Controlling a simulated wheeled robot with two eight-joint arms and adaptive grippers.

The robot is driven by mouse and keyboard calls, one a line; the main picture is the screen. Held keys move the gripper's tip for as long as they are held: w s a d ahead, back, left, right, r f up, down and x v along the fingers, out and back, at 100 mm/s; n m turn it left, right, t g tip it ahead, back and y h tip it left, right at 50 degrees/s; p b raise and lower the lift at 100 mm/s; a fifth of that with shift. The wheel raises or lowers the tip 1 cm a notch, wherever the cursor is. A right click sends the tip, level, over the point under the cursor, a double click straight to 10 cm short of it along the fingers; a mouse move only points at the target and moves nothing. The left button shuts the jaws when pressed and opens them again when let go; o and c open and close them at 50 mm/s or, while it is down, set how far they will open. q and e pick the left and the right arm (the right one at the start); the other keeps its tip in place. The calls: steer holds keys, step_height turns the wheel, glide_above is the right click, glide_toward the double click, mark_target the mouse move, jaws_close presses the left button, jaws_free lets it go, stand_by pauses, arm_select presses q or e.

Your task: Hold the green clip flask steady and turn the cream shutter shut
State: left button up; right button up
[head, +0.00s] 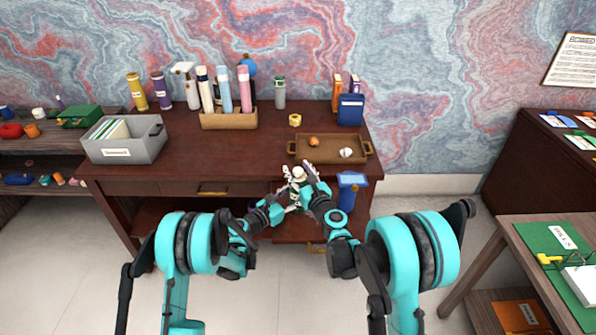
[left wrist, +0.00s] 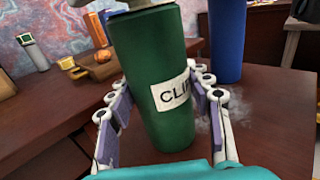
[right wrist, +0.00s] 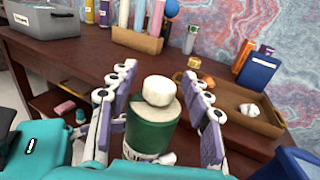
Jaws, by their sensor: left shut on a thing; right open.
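The green clip flask (left wrist: 165,90) stands upright in the left wrist view, with a white label reading "CLIP", partly cut off. My left gripper (left wrist: 158,88) is shut on its body, one finger on each side. The cream shutter (right wrist: 158,91) is the rounded knob on the flask's top in the right wrist view; it also shows small in the head view (head: 298,173). My right gripper (right wrist: 159,74) is open, with its fingers on either side of the shutter and a visible gap on both sides. The flask's green body (right wrist: 150,134) shows below the shutter.
A blue container (left wrist: 228,40) stands close beside the flask, also seen in the head view (head: 348,195). A brown tray (head: 331,159) with small items lies behind. A grey bin (head: 127,150) and a bottle rack (head: 229,121) stand further back left. The desk's middle left is clear.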

jaws_close()
steer(key=shift+a+m+h, duration=0.1)
steer(key=shift+m+h, duration=0.3)
steer(key=shift+h, duration=0.2)
steer(key=shift+m+t+h, duration=0.4)
steer(key=shift+m+h, duration=0.1)
steer(key=shift+h, duration=0.2)
jaws_free()
steer(key=shift+s, duration=0.15)
